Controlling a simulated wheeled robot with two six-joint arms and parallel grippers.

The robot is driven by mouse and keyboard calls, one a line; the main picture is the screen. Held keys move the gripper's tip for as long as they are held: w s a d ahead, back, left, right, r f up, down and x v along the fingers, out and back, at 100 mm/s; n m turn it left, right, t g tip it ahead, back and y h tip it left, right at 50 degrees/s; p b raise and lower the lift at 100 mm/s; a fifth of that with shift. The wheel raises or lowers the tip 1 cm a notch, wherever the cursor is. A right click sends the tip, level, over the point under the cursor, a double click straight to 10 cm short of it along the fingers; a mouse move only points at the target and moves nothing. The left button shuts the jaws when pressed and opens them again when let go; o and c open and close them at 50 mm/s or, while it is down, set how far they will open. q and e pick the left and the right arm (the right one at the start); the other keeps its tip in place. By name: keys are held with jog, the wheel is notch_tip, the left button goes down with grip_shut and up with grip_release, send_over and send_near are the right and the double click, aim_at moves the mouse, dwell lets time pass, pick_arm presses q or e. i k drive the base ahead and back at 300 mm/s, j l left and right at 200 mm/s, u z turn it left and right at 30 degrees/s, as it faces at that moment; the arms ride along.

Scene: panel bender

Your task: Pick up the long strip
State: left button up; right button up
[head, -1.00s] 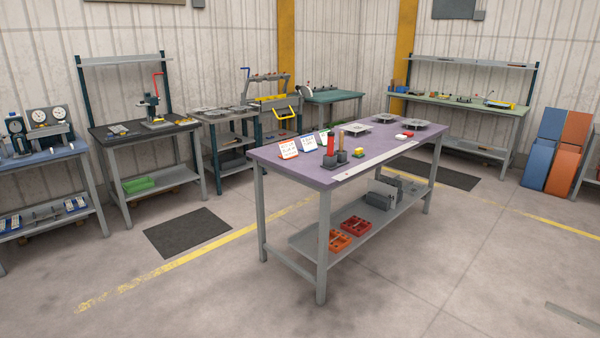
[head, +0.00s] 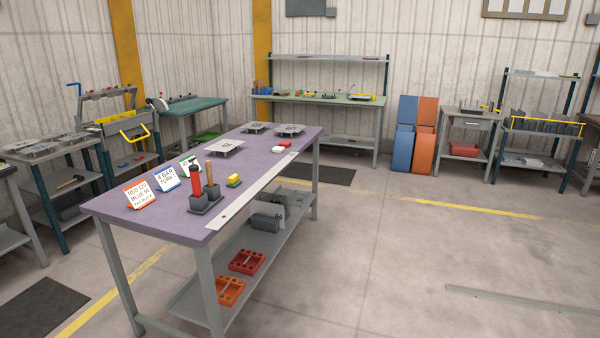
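A long, flat, pale strip (head: 254,191) lies along the right-hand edge of the purple-topped table (head: 160,225). A small red spot shows near its close end. A second long, thin grey strip (head: 520,301) lies flat on the floor at the lower right. I cannot tell from the view which of the two the task names. Neither of my grippers is in the head view.
The floor right of the table is mostly clear.

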aim_at(224, 216)
jog(key=i+l, duration=0.15)
jog(key=i, duration=0.3)
jog(key=i+l, duration=0.2)
jog(key=i, duration=0.3)
jog(key=i+l, duration=0.15)
jog(key=i, duration=0.3)
